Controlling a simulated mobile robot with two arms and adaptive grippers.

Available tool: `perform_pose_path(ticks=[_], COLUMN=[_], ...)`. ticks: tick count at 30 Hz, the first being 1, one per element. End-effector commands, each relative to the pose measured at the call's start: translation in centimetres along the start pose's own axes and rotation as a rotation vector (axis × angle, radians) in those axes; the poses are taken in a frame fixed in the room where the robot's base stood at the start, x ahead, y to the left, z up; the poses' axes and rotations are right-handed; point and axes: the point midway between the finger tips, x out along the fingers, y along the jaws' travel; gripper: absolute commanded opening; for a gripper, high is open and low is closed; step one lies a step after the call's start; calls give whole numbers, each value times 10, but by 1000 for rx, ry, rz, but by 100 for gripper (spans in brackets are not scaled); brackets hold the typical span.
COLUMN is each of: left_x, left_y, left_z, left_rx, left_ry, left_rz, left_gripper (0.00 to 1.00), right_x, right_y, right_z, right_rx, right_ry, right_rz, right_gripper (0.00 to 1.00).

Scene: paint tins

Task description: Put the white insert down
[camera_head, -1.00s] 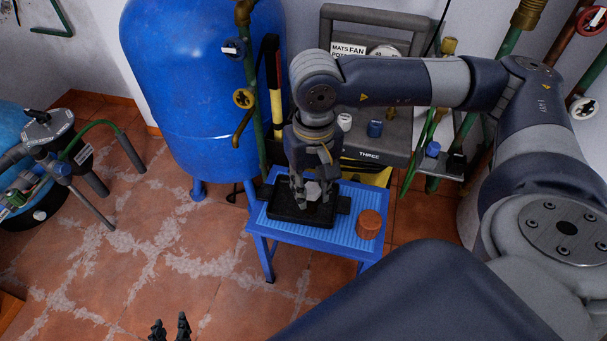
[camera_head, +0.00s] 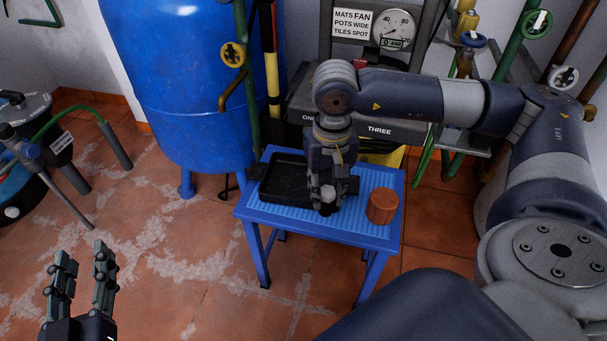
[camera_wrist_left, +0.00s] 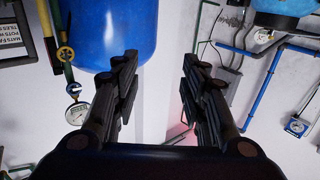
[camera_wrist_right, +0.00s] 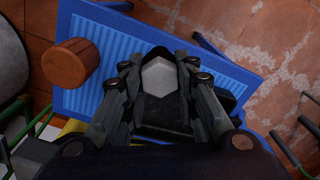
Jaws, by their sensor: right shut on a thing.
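My right gripper (camera_head: 327,204) is shut on the white insert. In the right wrist view the insert (camera_wrist_right: 160,76) is a pale, faceted piece between the fingers (camera_wrist_right: 158,82). In the head view the fingers mostly hide it. The gripper points down over the right front part of a black tray (camera_head: 262,192). I cannot tell whether the insert touches anything below. My left gripper (camera_head: 78,268) is open and empty at the lower left, far from the tray; it also shows in the left wrist view (camera_wrist_left: 160,65).
The tray lies on a blue ribbed stool (camera_head: 290,222). A brown-orange round piece (camera_head: 382,206) stands at the stool's right side.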

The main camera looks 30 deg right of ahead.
Motion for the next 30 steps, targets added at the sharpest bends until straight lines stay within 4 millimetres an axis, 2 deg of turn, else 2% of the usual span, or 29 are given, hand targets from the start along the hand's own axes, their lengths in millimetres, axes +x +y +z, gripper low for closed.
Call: perform_pose_path(ticks=[1, 6, 15, 19, 23, 30], left_x=[1, 1, -11, -17, -20, -42], left_y=[1, 4, 10, 12, 12, 15], left_z=[-6, -31, -79, -91, -97, -125], left_rx=[-1, -4, -12, -15, -16, -25], left_ry=[35, 169, 426, 492, 524, 718], left_rz=[2, 10, 23, 27, 28, 37], left_gripper=[40, 40, 40, 40, 40, 40], right_x=[1, 6, 12, 12, 13, 36], right_y=[-3, -10, -20, -21, -21, -21], right_z=[-14, -54, -116, -129, -133, -133], right_rx=[3, 2, 0, -1, -1, -1], right_ry=[3, 2, 1, 1, 1, 0], right_rz=[-2, -2, -2, -1, 0, 0], right_gripper=[0, 0, 0, 0, 0, 0])
